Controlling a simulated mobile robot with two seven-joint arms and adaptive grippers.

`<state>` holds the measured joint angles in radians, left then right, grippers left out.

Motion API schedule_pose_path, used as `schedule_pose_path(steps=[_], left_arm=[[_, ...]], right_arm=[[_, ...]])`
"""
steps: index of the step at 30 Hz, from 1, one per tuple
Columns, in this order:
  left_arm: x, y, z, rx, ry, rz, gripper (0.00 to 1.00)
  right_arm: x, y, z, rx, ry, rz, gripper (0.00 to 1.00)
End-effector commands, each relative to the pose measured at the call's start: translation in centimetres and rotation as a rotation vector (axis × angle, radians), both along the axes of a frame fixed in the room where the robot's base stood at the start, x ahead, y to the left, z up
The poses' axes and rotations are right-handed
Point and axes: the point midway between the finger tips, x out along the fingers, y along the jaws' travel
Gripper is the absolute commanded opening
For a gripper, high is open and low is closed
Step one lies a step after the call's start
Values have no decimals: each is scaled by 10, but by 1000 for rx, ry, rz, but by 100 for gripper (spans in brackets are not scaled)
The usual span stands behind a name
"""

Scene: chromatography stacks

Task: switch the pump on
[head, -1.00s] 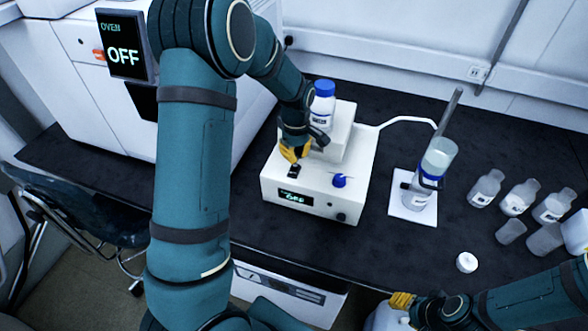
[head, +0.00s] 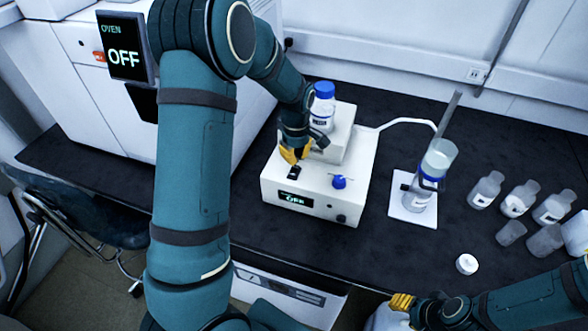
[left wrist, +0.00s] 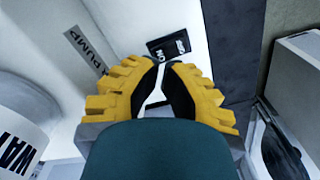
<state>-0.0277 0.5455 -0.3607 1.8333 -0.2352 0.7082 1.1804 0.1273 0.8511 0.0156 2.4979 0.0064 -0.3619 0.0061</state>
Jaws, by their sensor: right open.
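The pump (head: 318,190) is a white box on the black bench, and its small display (head: 296,199) reads OFF. A black rocker switch (head: 293,173) is on its top; in the left wrist view the switch (left wrist: 168,46) shows ON and OFF marks, near a PUMP label (left wrist: 86,50). My left gripper (head: 291,158) is over the pump top, just behind the switch. In the left wrist view its yellow fingers (left wrist: 162,66) come together at the tips beside the switch, holding nothing; contact cannot be told. My right gripper (head: 402,302) is open at the bench's front edge.
A blue-capped bottle (head: 323,106) stands on the pump's raised back part, and a blue knob (head: 339,182) is on its top. A column stand (head: 420,206) and several bottles and beakers are to the right. The oven (head: 85,95), its screen reading OFF, is at left.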

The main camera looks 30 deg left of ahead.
Motion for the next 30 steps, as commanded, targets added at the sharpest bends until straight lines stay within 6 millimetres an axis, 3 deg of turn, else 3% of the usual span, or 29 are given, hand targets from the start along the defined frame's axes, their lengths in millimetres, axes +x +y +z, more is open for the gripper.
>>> schedule_pose_path(steps=[30], left_arm=[[0,0,-11,0,0,0,0]], right_arm=[[0,0,-7,0,0,0,47]])
